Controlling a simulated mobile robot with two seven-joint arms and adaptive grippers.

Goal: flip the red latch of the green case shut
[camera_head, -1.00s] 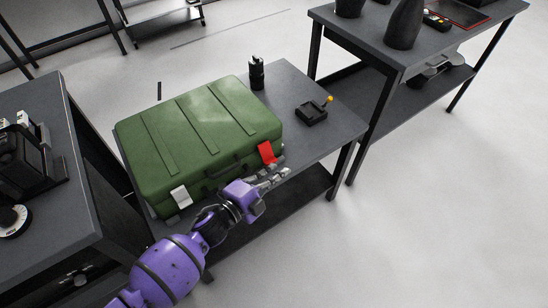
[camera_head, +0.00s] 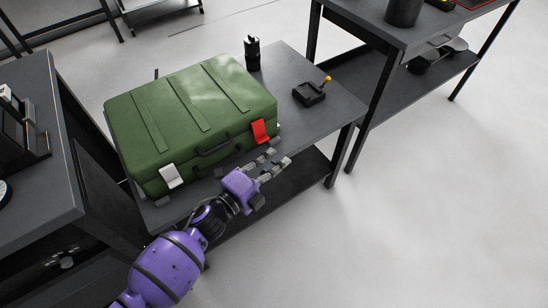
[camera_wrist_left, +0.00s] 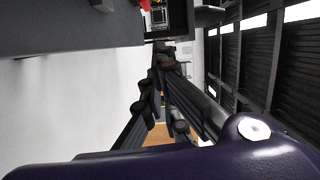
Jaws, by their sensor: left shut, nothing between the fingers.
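The green case (camera_head: 190,108) lies closed on a dark table, its handle side facing my arm. The red latch (camera_head: 260,131) is at the right end of that side, against the upper front edge. I cannot tell whether it lies fully flush. A white latch (camera_head: 172,176) is at the left end. My left gripper (camera_head: 284,161) is shut and empty, in front of and slightly right of the red latch, with a visible gap between them. In the left wrist view its dark fingers (camera_wrist_left: 163,72) also hold nothing. My right gripper is not in view.
A black bottle-like object (camera_head: 252,54) and a small black box with a yellow knob (camera_head: 309,94) stand behind and right of the case. The table's right part (camera_head: 335,110) is bare. Other tables stand left and at the upper right.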

